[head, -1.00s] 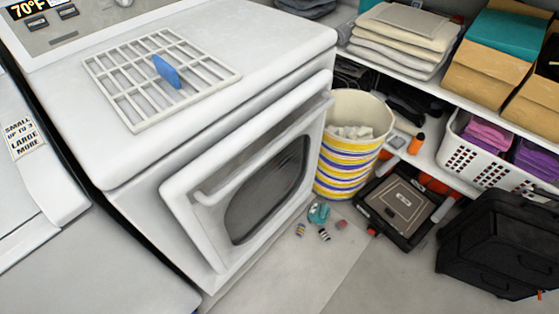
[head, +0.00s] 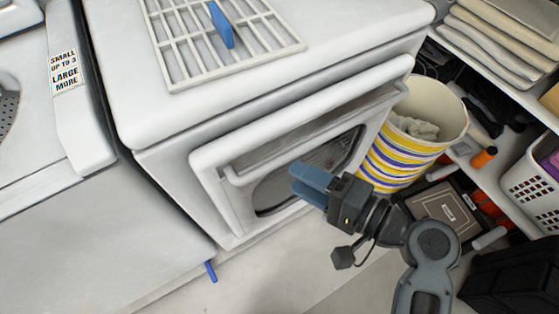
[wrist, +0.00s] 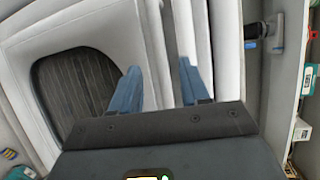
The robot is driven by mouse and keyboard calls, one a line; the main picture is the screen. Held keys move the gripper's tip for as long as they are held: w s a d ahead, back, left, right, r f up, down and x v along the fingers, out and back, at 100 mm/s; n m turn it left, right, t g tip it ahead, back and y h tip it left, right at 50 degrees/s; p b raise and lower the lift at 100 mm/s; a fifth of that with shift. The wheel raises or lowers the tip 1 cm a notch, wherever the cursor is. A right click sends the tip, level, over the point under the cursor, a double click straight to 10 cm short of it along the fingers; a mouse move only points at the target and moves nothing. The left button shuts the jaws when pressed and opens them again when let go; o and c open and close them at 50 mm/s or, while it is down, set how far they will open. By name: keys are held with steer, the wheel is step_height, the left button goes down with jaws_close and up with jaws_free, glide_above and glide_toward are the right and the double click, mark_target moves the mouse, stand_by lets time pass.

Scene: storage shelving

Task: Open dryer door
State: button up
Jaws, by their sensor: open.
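The white dryer (head: 270,80) stands on the left in the head view, its door (head: 222,172) on the side facing me. The door has a raised bar-like rim along its top and a dark window. Its panel stands out from the body, but I cannot tell whether it is ajar. My gripper (head: 298,180) is open, its blue fingers in front of the door near the window's upper part. In the wrist view, the fingers (wrist: 160,78) point at white door edges, with the dark window (wrist: 80,90) to the left. Contact cannot be told.
A white rack with a blue clip (head: 222,28) lies on the dryer top. A striped basket (head: 400,150) stands close to the door's right side. A white laundry basket (head: 535,185) sits on the right shelf.

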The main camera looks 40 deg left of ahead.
mark_target(276, 167)
steer(key=a, duration=0.2)
steer(key=a+f, duration=0.1)
steer(key=a, duration=0.2)
steer(key=shift+a+f, duration=0.1)
steer(key=shift+a, duration=0.25)
jaws_close()
stand_by(0.4)
